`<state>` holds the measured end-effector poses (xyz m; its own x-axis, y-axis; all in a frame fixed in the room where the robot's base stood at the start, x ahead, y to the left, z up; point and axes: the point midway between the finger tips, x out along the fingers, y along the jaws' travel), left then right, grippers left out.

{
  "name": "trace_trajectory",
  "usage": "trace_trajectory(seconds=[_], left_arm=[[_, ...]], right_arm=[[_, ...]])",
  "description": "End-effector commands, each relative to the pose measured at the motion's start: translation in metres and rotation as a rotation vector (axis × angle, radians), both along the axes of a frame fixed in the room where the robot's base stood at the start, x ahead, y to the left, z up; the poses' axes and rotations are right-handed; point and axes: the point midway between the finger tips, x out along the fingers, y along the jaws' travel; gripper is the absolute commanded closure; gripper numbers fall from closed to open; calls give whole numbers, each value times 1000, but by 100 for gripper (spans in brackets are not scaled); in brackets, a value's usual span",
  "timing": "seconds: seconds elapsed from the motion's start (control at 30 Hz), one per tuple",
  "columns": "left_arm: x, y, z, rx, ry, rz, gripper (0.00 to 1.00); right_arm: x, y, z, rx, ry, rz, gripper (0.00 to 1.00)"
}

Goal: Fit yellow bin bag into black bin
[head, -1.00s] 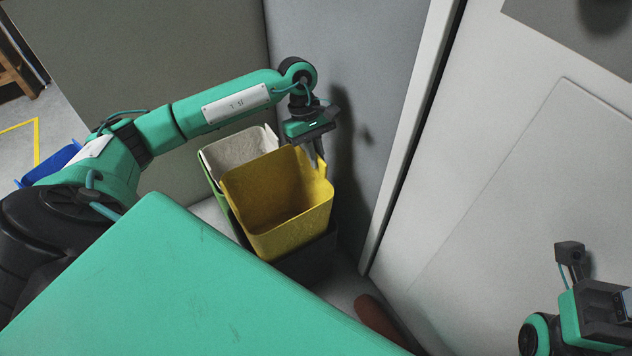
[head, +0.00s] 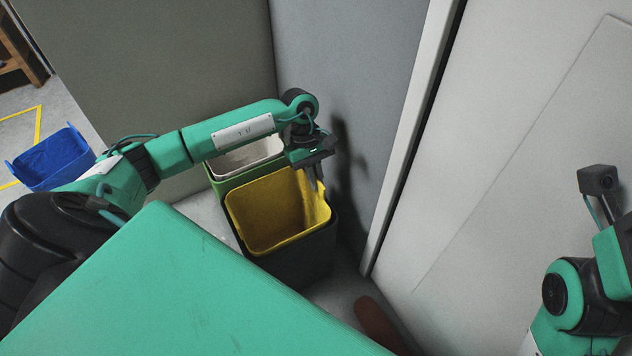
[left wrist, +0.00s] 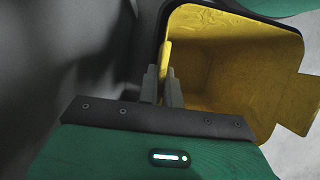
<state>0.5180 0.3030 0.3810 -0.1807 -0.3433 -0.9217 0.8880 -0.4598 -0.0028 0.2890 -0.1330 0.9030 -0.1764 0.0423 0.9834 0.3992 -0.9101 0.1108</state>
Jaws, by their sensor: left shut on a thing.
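The yellow bin bag (head: 262,215) sits inside the black bin (head: 312,258) in the head view, its open mouth facing up and its rim close to the bin's rim. A yellow flap sticks up at the right side. My left gripper (head: 317,186) is shut on the bag's edge at that side. In the left wrist view, the fingers (left wrist: 162,86) pinch a yellow strip, and the bag's hollow inside (left wrist: 230,75) opens beyond them. Another yellow flap (left wrist: 303,103) stands out over the rim. My right arm shows at the lower right, but its fingers are out of frame.
A green bin (head: 232,179) with a white liner (head: 247,159) stands directly behind the black bin. A grey wall (head: 345,90) is close on the right. A reddish-brown object (head: 378,322) lies on the floor in front. A blue crate (head: 52,160) is far left.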

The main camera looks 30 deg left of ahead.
Motion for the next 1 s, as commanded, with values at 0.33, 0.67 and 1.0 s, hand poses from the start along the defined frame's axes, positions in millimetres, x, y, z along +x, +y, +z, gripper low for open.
trace_trajectory(seconds=[0.33, 0.67, 1.0], left_arm=[[0, 0, -3, 0, 0, -1, 100], [0, 0, -5, 0, 0, -1, 72], [1, 1, 6, 0, -2, 2, 72]], right_arm=[[0, 1, 0, 0, -2, 2, 64], [-1, 0, 3, 6, -8, 2, 64], [-2, 0, 9, 5, -13, 3, 64]])
